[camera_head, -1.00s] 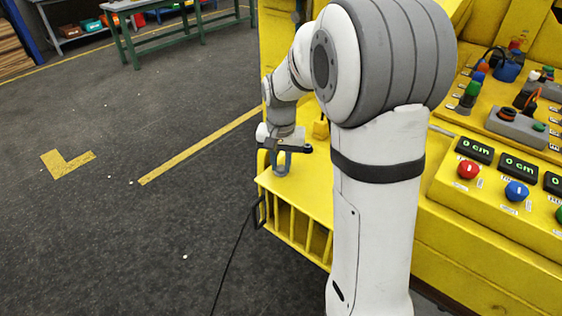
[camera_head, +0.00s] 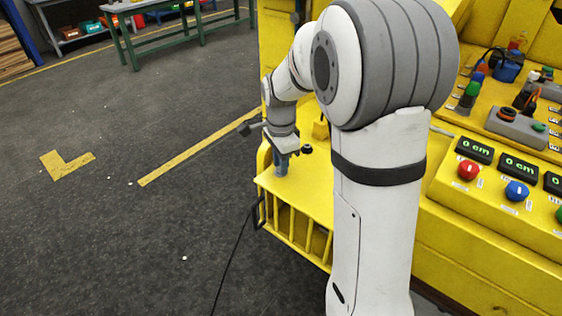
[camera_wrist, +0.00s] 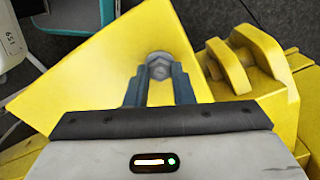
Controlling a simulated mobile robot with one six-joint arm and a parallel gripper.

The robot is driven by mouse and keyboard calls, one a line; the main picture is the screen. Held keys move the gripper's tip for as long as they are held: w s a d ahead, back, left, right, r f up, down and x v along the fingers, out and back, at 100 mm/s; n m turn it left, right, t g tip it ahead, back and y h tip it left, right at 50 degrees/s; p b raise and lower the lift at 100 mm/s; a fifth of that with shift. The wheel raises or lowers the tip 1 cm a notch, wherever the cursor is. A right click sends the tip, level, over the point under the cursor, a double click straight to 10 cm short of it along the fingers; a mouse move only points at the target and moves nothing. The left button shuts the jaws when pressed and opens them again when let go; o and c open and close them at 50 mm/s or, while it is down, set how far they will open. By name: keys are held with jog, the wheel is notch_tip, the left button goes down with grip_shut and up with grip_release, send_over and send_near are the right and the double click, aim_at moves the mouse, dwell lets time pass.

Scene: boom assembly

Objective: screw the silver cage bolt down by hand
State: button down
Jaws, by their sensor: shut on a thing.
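The silver cage bolt (camera_wrist: 159,62) is seen head-on in the wrist view, standing on a yellow plate (camera_wrist: 95,75). My gripper (camera_wrist: 159,70) has its two blue-grey fingers against opposite sides of the bolt head. It is shut on the bolt. In the head view my gripper (camera_head: 281,165) points down onto the yellow cage top (camera_head: 310,200), near its left edge. The bolt is hidden there by the fingers. How far the bolt is threaded in cannot be told.
Yellow lugs (camera_wrist: 240,60) rise to the right of the bolt in the wrist view. A control panel with coloured knobs (camera_head: 516,190) and displays reading 0 cm is at the right. A black cable (camera_head: 232,260) hangs by the cage. Open floor (camera_head: 110,230) lies to the left.

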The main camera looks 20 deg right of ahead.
jog(key=m, duration=0.6)
jog(key=shift+w+r, duration=0.15)
jog(key=shift+r, duration=0.1)
jog(key=shift+m, duration=0.4)
jog(key=c, duration=1.5)
grip_release()
jog(key=shift+o, duration=1.3)
jog(key=shift+f, duration=0.15)
notch_tip(320, 180, up, 8)
jog(key=shift+s, duration=0.2)
